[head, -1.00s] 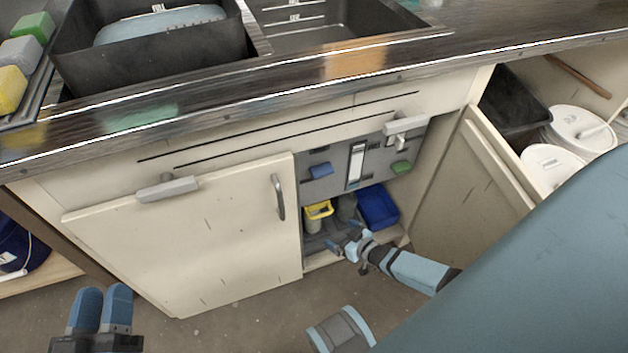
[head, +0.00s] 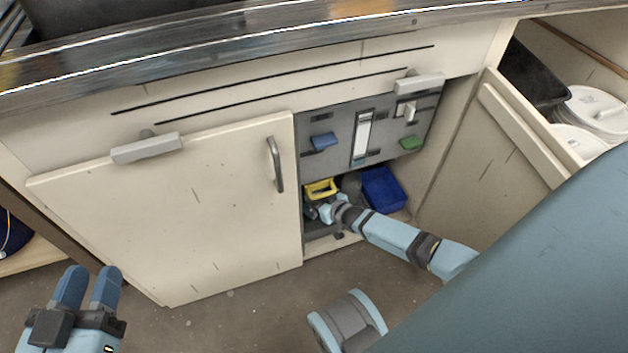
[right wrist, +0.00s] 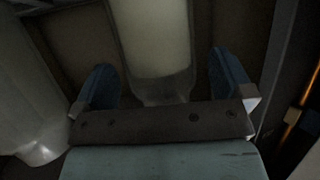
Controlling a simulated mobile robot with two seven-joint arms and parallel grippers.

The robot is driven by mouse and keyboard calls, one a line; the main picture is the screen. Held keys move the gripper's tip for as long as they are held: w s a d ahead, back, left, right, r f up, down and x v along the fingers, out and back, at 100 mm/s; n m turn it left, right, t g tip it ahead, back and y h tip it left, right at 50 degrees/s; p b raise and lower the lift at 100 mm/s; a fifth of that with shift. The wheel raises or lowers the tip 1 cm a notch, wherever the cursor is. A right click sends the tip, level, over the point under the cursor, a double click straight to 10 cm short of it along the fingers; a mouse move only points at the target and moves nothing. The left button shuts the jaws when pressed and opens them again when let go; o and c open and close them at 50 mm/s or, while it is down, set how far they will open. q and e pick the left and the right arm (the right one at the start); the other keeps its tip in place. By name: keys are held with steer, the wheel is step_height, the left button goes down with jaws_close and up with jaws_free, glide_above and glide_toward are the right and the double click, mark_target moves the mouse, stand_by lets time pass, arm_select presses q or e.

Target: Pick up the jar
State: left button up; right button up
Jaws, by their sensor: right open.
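A pale, cloudy cylinder that looks like the jar (right wrist: 152,40) stands upright between the fingers of my right gripper (right wrist: 160,78) in the right wrist view. The fingers are open, one on each side of it, with gaps showing. In the head view my right gripper (head: 326,212) reaches into the open cupboard, by a yellow-rimmed item (head: 320,187); it hides much of what stands there. I cannot tell which item there is the jar. My left gripper (head: 88,285) is at the lower left, empty, with a narrow gap between its fingers.
A blue bin (head: 383,190) stands right of my right gripper inside the cupboard. The closed left door (head: 190,215) and the open right door (head: 490,150) flank the opening. Another pale container (right wrist: 25,105) stands left of my right gripper in the wrist view.

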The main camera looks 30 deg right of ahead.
steer(key=shift+w+f, duration=0.45)
arm_select(q)
steer(key=shift+w+a+r+m+t, duration=0.1)
steer(key=shift+w+a+m+t, duration=0.1)
steer(key=shift+w+m+t, duration=0.15)
arm_select(e)
steer(key=shift+w+a+r, duration=0.1)
steer(key=shift+w, duration=0.05)
arm_select(q)
steer(key=shift+s, duration=0.1)
arm_select(e)
steer(key=shift+c, duration=0.3)
steer(key=c, duration=1.2)
steer(key=shift+c, duration=0.2)
arm_select(q)
steer(key=shift+r, duration=0.1)
arm_select(e)
steer(key=shift+r, duration=0.15)
